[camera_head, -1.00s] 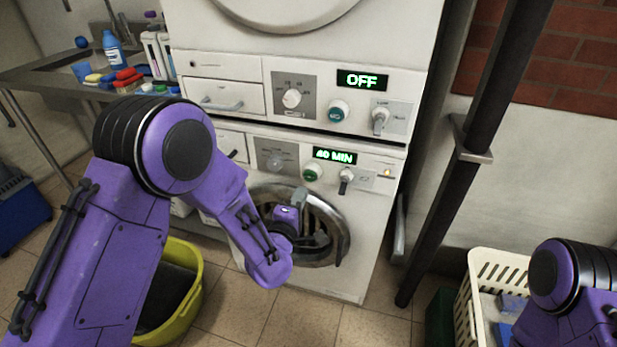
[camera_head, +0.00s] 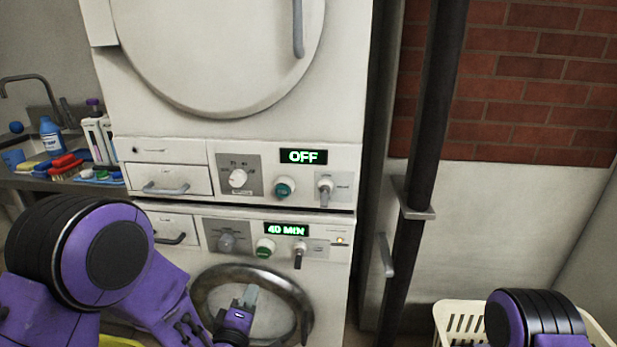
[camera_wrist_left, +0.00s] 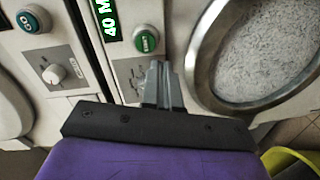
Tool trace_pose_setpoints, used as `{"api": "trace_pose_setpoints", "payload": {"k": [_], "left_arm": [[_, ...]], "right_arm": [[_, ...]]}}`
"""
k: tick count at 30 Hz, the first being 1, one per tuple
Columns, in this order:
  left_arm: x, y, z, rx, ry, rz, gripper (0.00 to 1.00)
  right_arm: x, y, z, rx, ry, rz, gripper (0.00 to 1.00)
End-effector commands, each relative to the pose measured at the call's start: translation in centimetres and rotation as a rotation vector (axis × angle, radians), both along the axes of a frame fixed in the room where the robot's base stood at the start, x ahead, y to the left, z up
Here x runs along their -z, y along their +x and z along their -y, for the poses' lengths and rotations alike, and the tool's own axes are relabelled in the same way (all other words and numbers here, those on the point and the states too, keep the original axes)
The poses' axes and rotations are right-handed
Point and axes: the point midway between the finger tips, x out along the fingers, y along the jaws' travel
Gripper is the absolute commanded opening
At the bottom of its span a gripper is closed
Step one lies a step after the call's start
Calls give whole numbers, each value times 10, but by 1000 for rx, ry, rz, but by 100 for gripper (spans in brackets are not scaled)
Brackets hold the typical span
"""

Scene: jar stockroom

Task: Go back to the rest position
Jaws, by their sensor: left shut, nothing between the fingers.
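My left gripper (camera_head: 250,296) is in front of the round door (camera_head: 212,292) of the lower washing machine, low in the head view. In the left wrist view its two fingers (camera_wrist_left: 163,85) are together with nothing between them, close in front of the machine's panel and beside the door's metal ring (camera_wrist_left: 200,75). I cannot tell from the views whether they touch it. My right arm (camera_head: 535,318) shows only in part at the lower right; its gripper is out of view.
The lower display (camera_head: 286,230) reads 40 MIN, the upper one (camera_head: 303,157) OFF. A black pipe (camera_head: 425,150) stands right of the machines. A cream basket (camera_head: 452,322) is at the lower right. A sink counter with bottles and brushes (camera_head: 65,162) is at the left. A yellow-green tub (camera_wrist_left: 290,160) is below.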

Motion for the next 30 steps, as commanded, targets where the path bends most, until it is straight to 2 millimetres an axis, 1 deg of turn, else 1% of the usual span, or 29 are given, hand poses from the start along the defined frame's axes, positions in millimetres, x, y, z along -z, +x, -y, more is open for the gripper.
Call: {"api": "trace_pose_setpoints", "payload": {"k": [1, 2, 3, 5, 6, 7, 8, 9, 12, 15, 17, 19, 30], "left_arm": [[22, -13, -13, -1, 193, -102, 0], [39, -27, -24, 5, 317, -196, 0], [62, -50, -39, 22, 450, -322, 0], [94, -90, -60, 66, 611, -508, 0], [111, -120, -73, 99, 692, -626, 0], [123, -143, -82, 127, 743, -711, 0], [132, -167, -91, 156, 784, -792, 0], [141, -198, -101, 188, 821, -891, 0], [151, -264, -121, 231, 852, -1083, 0], [154, -306, -132, 241, 849, -1188, 0], [156, -319, -135, 250, 846, -1218, 0], [158, -325, -135, 256, 844, -1231, 0], [161, -324, -134, 255, 843, -1227, 0]], "right_arm": [[-3, 0, 0, 0, 0, 0, 0], [-12, 0, 0, 0, 0, 0, 0], [-23, 0, 0, 0, 0, 0, 0], [-38, 0, 0, 0, 0, 0, 0], [-48, 0, 0, 0, 0, 0, 0], [-54, 0, 0, 0, 0, 0, 0], [-61, 0, 0, 0, 0, 0, 0], [-69, 0, 0, 0, 0, 0, 0], [-87, 0, 0, 0, 0, 0, 0], [-99, 0, 0, 0, 0, 0, 0], [-101, 0, 0, 0, 0, 0, 0], [-101, 0, 0, 0, 0, 0, 0], [-98, 0, 0, 0, 0, 0, 0]]}}
